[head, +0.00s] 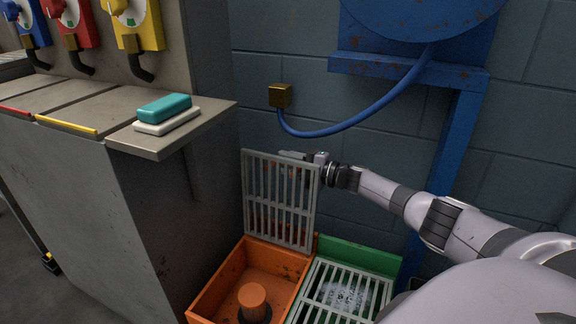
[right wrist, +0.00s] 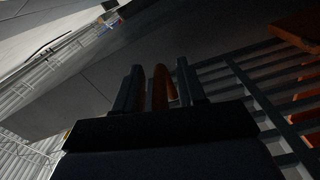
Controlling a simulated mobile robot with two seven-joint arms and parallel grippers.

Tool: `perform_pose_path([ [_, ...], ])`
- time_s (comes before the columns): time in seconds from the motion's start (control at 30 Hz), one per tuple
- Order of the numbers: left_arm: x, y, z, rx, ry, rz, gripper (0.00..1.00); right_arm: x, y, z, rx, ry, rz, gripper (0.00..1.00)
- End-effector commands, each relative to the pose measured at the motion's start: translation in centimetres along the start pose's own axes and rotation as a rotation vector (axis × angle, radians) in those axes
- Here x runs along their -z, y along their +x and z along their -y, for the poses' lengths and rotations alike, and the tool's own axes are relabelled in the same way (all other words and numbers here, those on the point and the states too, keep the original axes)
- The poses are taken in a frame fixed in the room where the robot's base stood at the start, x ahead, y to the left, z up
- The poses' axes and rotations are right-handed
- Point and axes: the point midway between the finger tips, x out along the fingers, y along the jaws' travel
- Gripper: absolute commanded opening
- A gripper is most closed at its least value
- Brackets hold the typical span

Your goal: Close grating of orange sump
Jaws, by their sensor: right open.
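The orange sump (head: 216,291) stands on the floor at the bottom middle of the head view, with an orange cylinder (head: 252,297) inside it. Its grey barred grating (head: 281,242) stands nearly upright at the sump's back edge, so the sump is open. My right gripper (head: 290,156) is at the grating's upper edge, partly hidden behind it. In the right wrist view the right gripper (right wrist: 160,76) has its fingers apart, with an orange shape visible between them and grating bars (right wrist: 240,88) to the right. Contact with the grating cannot be told. My left gripper is not in view.
A green sump (head: 345,249) with a flat grating (head: 326,296) stands right beside the orange one. A grey cabinet (head: 75,195) is close on the left, with a teal and white block (head: 165,108) on its ledge. A blue frame (head: 455,145) and hose (head: 350,124) are behind my right arm.

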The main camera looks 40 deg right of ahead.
Motion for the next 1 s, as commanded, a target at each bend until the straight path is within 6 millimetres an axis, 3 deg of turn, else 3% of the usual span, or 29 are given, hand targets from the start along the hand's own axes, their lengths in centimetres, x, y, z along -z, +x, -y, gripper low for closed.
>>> perform_pose_path([
  [0.1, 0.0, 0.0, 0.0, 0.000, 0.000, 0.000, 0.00, 0.0, 0.0, 0.0, 0.000, 0.000, 0.000, 0.40],
  [0.17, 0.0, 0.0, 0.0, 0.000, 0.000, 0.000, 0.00, 0.0, 0.0, 0.0, 0.000, 0.000, 0.000, 0.24],
  [0.23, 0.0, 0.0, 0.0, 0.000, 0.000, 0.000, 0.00, 0.0, 0.0, 0.0, 0.000, 0.000, 0.000, 0.01],
  [0.67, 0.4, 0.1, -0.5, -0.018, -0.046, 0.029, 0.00, 1.1, -0.1, -0.5, -0.001, -0.035, -0.003, 0.00],
  [0.9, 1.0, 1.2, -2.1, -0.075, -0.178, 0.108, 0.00, 4.0, -0.1, -0.8, -0.003, -0.141, -0.005, 0.00],
  [1.0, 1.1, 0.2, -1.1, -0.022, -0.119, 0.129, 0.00, 5.5, -0.1, -0.5, -0.002, -0.202, -0.005, 0.00],
])
